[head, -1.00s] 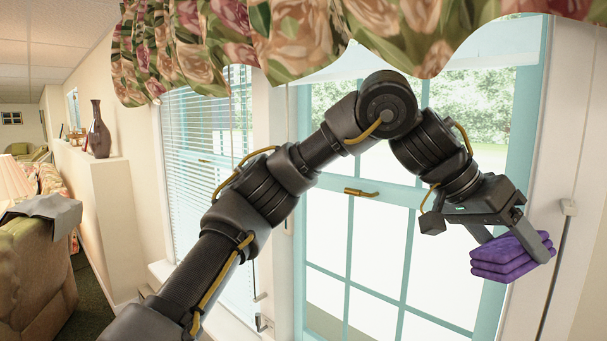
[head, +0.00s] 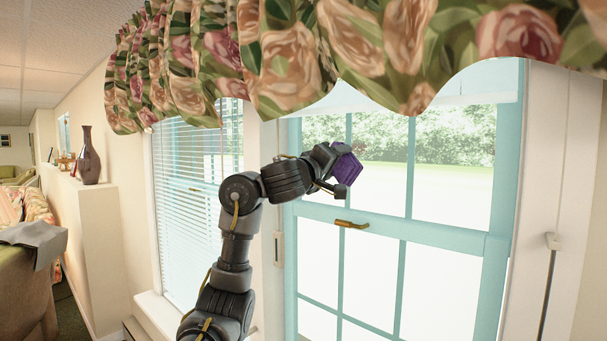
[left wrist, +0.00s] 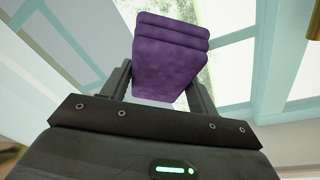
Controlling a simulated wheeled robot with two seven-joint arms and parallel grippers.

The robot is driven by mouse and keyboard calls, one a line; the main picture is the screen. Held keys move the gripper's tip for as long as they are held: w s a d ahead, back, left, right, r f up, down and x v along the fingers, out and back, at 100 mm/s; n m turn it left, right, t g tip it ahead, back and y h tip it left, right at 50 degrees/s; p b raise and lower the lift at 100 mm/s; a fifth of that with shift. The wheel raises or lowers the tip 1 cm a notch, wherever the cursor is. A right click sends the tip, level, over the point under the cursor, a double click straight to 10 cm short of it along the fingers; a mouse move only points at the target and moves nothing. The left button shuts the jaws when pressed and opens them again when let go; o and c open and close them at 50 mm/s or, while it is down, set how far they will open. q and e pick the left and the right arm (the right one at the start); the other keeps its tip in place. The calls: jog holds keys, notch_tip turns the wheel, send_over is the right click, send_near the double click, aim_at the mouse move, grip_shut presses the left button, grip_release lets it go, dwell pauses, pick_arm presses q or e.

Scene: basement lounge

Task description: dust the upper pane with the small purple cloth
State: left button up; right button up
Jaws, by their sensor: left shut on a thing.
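The small purple cloth (head: 347,168) is folded in layers and held in my left gripper (head: 337,168), which is shut on it. In the left wrist view the cloth (left wrist: 171,55) sits between the two fingers of the gripper (left wrist: 165,85). The upper pane (head: 450,160) is in the teal-framed window, above its middle rail. In the head view the cloth overlaps the left part of the upper pane, near a vertical bar. I cannot tell whether it touches the glass. My right gripper is not in view.
A floral valance (head: 310,55) hangs over the window top. A brass latch (head: 351,224) sits on the middle rail (head: 400,229). A second window with white blinds (head: 190,200) is to the left. A brown vase (head: 88,156) stands on a half wall (head: 95,215).

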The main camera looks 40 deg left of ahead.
aim_at(340, 174)
pick_arm(q)
jog(key=s+a+f+n+y, duration=0.1)
jog(key=a+f+n+y, duration=0.15)
jog(key=a, duration=0.25)
jog(key=s+a+f+n+y, duration=0.1)
jog(key=s+a+y, duration=0.15)
jog(key=a, duration=0.25)
jog(key=w+b, duration=0.2)
jog(key=w, duration=0.5)
jog(key=shift+d+y, duration=0.15)
jog(key=shift+y, duration=0.25)
jog(key=shift+w, duration=0.9)
jog(key=shift+d+b, duration=0.65)
jog(key=shift+d, duration=3.05)
jog(key=shift+w, duration=0.1)
